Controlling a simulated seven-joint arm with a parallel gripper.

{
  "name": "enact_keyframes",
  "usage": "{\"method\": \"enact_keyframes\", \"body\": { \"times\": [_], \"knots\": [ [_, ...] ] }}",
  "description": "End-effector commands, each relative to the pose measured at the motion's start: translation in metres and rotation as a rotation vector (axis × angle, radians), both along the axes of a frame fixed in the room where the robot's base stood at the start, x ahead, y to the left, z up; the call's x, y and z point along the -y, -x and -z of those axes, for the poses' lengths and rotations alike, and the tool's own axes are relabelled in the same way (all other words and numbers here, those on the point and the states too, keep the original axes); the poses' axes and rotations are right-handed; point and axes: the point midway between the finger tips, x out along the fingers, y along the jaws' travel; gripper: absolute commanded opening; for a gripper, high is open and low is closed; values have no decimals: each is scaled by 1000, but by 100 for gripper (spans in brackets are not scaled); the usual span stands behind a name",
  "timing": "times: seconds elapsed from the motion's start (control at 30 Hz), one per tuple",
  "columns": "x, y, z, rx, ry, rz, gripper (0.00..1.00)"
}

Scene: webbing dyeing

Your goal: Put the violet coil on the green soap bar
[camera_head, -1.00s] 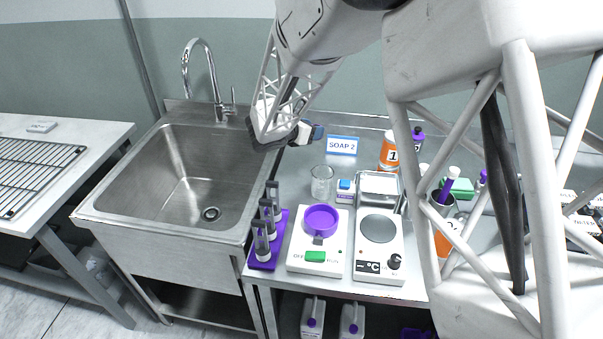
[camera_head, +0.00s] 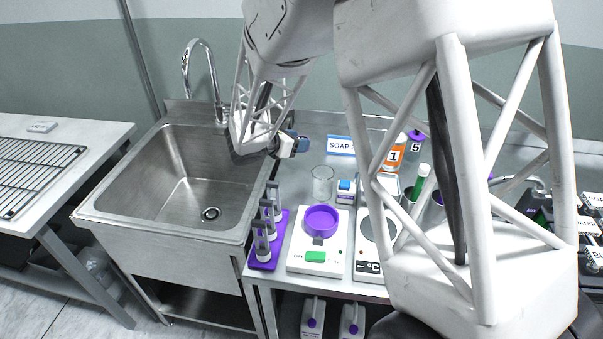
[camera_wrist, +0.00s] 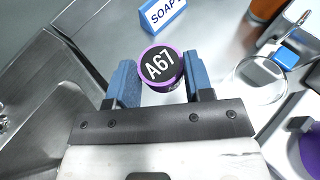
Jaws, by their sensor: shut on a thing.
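My gripper (camera_wrist: 160,88) is shut on the violet coil (camera_wrist: 161,68), a round thing with a violet rim and a black face marked A67, held between the blue fingertips. In the head view, my gripper (camera_head: 297,144) is in the air near the sink's right edge, left of the SOAP 2 sign; the coil cannot be made out there. I cannot make out a green soap bar now; my arm covers much of the table's right side.
The steel sink (camera_head: 185,178) is at left. The SOAP 2 sign (camera_head: 342,145) and an orange bottle (camera_head: 393,155) stand behind.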

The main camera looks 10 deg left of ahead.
Motion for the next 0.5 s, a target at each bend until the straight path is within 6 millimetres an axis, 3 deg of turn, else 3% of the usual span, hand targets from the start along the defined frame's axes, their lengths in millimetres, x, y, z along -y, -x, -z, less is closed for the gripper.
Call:
{"method": "enact_keyframes", "body": {
  "times": [0.17, 0.5],
  "knots": [
    [0, 0, 7, -1, 1, 0, 24],
    [0, 0, 47, -1, 2, 0, 24]
  ]
}}
